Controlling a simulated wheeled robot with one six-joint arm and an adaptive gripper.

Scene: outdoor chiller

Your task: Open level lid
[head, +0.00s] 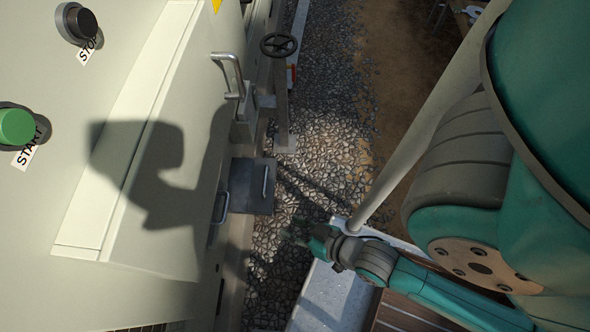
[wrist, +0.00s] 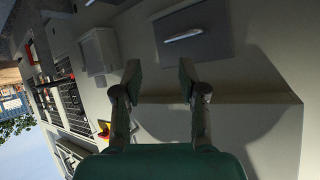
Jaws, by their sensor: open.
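The level lid appears to be the dark grey square plate (head: 243,197) with a pale bar handle (head: 265,181), on the side of the light-coloured chiller. In the wrist view the grey plate (wrist: 217,48) and its silver handle (wrist: 184,36) lie beyond the fingertips, up and to the right. The plate looks flat and closed. My gripper (head: 297,233) is right of and lower than the plate in the head view, apart from it. In the wrist view my gripper (wrist: 160,76) has its two fingers spread with nothing between them.
The chiller wall with green START (head: 16,126) and black STOP (head: 80,22) buttons fills the left. A handwheel (head: 279,45) on a post and a metal handle (head: 231,72) stand above the plate. Gravel (head: 325,140) lies right of the chiller.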

